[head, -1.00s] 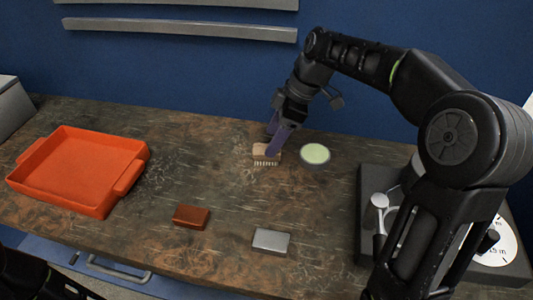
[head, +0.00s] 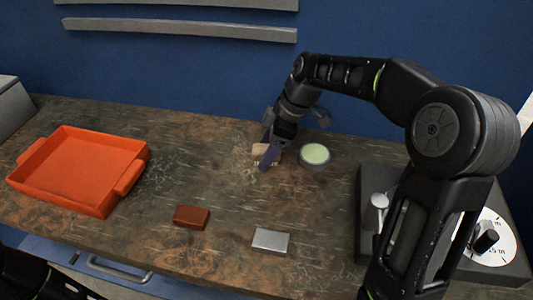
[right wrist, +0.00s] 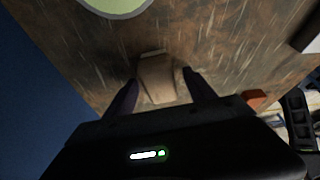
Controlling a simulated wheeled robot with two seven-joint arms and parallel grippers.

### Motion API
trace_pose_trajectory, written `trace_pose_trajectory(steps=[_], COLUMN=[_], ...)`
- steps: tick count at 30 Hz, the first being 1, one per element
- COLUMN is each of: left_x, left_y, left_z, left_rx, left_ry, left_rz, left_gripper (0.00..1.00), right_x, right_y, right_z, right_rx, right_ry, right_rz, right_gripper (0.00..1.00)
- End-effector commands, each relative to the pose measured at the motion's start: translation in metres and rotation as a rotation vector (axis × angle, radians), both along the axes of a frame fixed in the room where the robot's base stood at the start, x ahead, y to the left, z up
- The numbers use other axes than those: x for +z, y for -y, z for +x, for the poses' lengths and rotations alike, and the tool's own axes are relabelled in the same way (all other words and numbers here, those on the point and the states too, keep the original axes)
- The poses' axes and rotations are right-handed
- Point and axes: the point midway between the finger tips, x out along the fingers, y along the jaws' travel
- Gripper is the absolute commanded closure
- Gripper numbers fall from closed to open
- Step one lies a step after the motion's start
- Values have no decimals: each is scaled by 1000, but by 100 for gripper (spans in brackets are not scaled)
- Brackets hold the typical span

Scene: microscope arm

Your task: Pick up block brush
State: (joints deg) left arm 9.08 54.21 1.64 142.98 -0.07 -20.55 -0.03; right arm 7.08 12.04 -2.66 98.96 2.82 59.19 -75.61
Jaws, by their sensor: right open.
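The block brush (head: 262,149), with a light wooden block, sits on the table at the back middle; my gripper hides part of it and most of its bristles in the head view. In the right wrist view the brush (right wrist: 157,78) lies between the two purple fingers. My right gripper (head: 268,155) is open and low over the brush, one finger on each side. In the right wrist view the right gripper (right wrist: 160,92) shows a gap between the brush and at least the left finger. My left gripper is not in view; only a dark part of my left arm shows at the lower left.
A round pale green-topped dish (head: 315,156) stands close to the right of the brush. An orange tray (head: 130,180) is at the left. A brown block (head: 191,217) and a silver block (head: 271,241) lie in front. A dark device (head: 371,185) with a dial is at the right.

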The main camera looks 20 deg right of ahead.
Motion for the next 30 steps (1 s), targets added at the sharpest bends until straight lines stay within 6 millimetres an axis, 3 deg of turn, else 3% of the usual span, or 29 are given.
trace_pose_trajectory(steps=[4,26,30], left_x=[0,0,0], left_y=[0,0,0], left_z=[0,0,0], left_rx=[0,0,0], left_ry=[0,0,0], left_rz=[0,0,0], left_gripper=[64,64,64], right_x=[0,0,0], right_y=[0,0,0], right_z=[0,0,0], right_rx=[0,0,0], right_ry=[0,0,0], right_rz=[0,0,0], right_gripper=[38,98,100])
